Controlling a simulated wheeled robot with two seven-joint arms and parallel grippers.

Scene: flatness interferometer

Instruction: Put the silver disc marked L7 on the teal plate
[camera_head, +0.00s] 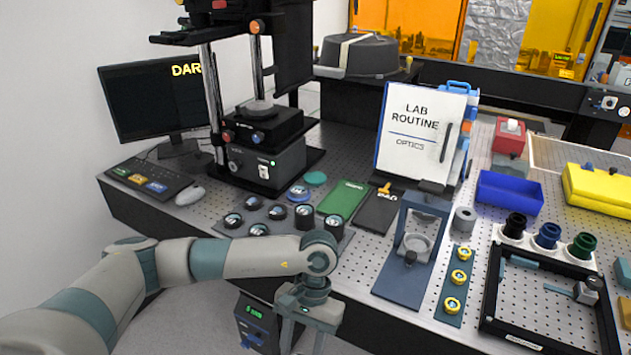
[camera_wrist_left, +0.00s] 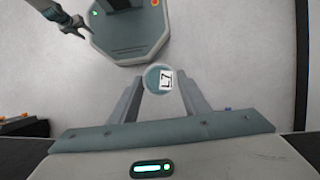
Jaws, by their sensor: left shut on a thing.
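The silver disc marked L7 (camera_wrist_left: 160,77) is between the fingertips of my left gripper (camera_wrist_left: 162,82) in the left wrist view, its label facing the camera. The fingers are shut on it, over the floor. In the head view my left gripper (camera_head: 304,338) points down in front of the bench edge; its tips are cut off by the frame, and the disc does not show there. The round teal plate (camera_head: 316,178) lies bare on the bench, behind and apart from the gripper. What seems to be my right gripper (camera_wrist_left: 68,18) shows small in the left wrist view.
A blue round plate (camera_head: 299,196) with a labelled disc lies beside the teal plate. Several dark round holders stand in front of it.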

